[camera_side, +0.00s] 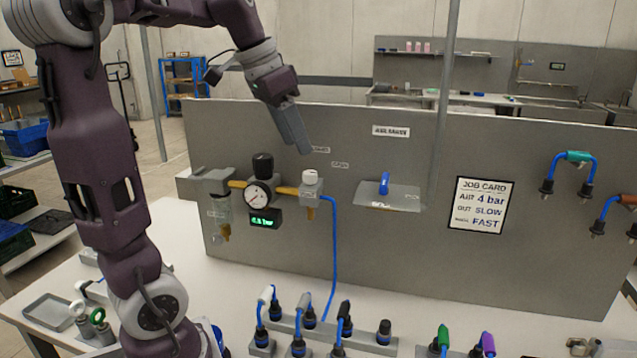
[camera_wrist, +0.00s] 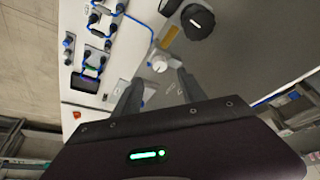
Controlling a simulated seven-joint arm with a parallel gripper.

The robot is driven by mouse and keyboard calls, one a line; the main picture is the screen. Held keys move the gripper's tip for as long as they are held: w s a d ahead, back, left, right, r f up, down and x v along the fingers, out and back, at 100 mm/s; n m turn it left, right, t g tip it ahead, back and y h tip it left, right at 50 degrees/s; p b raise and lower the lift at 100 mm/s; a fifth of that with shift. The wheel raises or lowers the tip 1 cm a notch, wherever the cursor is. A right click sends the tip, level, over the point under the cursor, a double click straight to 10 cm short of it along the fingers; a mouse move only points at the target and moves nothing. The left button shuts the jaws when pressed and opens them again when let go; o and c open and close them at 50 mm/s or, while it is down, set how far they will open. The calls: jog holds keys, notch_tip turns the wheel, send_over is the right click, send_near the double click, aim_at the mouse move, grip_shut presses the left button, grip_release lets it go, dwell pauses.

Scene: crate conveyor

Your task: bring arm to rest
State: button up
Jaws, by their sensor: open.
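My gripper (camera_side: 303,150) hangs in front of the upper part of the grey upright panel (camera_side: 420,130), its fingers pointing down and a little right. It holds nothing. In the side view the two fingers overlap, but in the wrist view my gripper (camera_wrist: 157,84) shows both fingers apart with a gap between them. The gripper is above and to the right of the black-topped regulator with a round gauge (camera_side: 258,194). A white-knobbed fitting (camera_side: 310,178) is below the fingertips, apart from them in the side view.
The panel also bears a blue-handled valve (camera_side: 384,183), a job card (camera_side: 481,205) and hose loops (camera_side: 570,157) at right. Several black fittings with short hoses (camera_side: 299,345) stand on the white table (camera_side: 250,285). A grey tray (camera_side: 48,311) lies at left.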

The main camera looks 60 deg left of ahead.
jog(key=s+d+f, duration=0.5)
jog(key=s+d, duration=0.2)
jog(key=d, duration=0.2)
jog(key=s+d+f+t, duration=0.1)
jog(key=s+d+f, duration=0.4)
jog(key=d, duration=0.5)
jog(key=shift+s, duration=0.9)
